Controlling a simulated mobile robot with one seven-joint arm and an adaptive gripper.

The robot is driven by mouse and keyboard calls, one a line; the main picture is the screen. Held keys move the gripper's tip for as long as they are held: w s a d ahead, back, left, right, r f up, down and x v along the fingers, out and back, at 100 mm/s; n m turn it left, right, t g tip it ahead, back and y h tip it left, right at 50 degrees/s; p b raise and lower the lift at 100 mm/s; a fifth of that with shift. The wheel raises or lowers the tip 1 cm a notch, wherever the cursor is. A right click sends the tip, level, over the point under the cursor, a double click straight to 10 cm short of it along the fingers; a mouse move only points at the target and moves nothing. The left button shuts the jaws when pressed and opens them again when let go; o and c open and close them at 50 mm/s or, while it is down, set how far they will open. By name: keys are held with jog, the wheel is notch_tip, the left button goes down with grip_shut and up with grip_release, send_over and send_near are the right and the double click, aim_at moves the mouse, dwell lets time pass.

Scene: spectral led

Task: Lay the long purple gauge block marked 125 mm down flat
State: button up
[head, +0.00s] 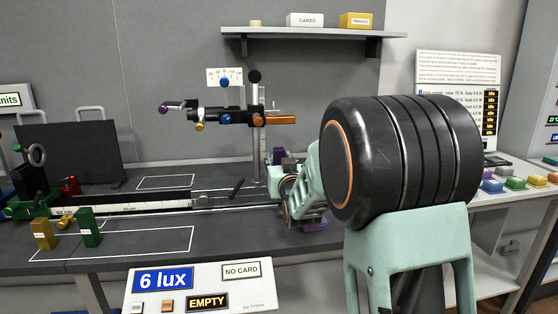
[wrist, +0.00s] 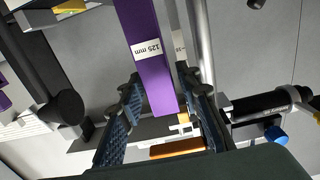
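In the wrist view the long purple gauge block (wrist: 162,85) with its white 125 mm label shows as a long bar coming in from the top edge. Its lower end lies between the two blue padded fingers of my gripper (wrist: 165,105). A gap shows between the block and the right finger; I cannot tell whether the left finger touches it. In the head view my gripper (head: 304,205) is partly behind my arm.
A stand with a post (head: 259,145) and a horizontal rod rises behind my gripper. A long rail (head: 150,205) runs left along the bench. Green (head: 88,228) and yellow (head: 44,235) blocks stand at left. An outlined rectangle (head: 150,242) at the front of the bench looks mostly clear.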

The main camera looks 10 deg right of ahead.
jog(key=shift+o, duration=0.2)
jog(key=shift+r+p, duration=0.25)
jog(key=shift+p, duration=0.05)
jog(key=s, duration=1.2)
jog(key=shift+p, duration=0.35)
jog(key=shift+a, duration=0.1)
